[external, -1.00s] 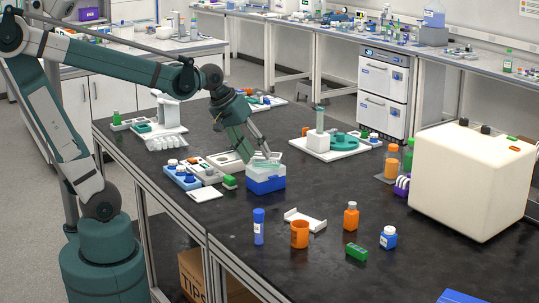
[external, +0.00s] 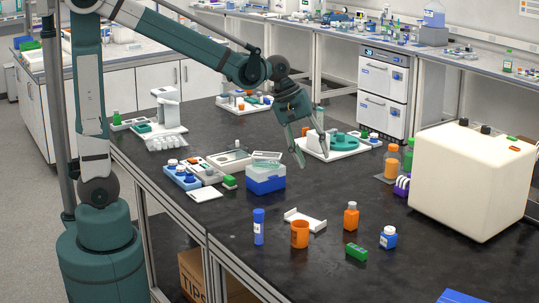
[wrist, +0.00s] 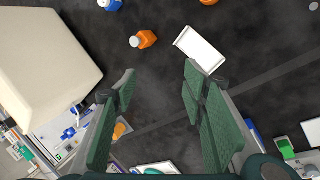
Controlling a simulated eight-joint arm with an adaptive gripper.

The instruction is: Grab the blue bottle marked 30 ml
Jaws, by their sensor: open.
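A small blue bottle (external: 389,238) with a white cap and a pale label stands upright on the dark bench, right of the green box. It also shows at the top edge of the wrist view (wrist: 111,4), partly cut off. Its marking is too small to read. A taller blue tube-shaped container (external: 259,228) stands farther left. My gripper (external: 312,160) is open and empty above the bench, behind and left of the small blue bottle. In the wrist view its spread fingers (wrist: 158,85) have only bare bench between their tips.
An orange bottle (external: 351,217), orange beaker (external: 300,235), white tray (external: 305,219) and green box (external: 356,252) lie near the bottle. A large cream machine (external: 470,185) stands at right. A blue-and-white box (external: 265,182) is at left. Bench in front of the bottle is clear.

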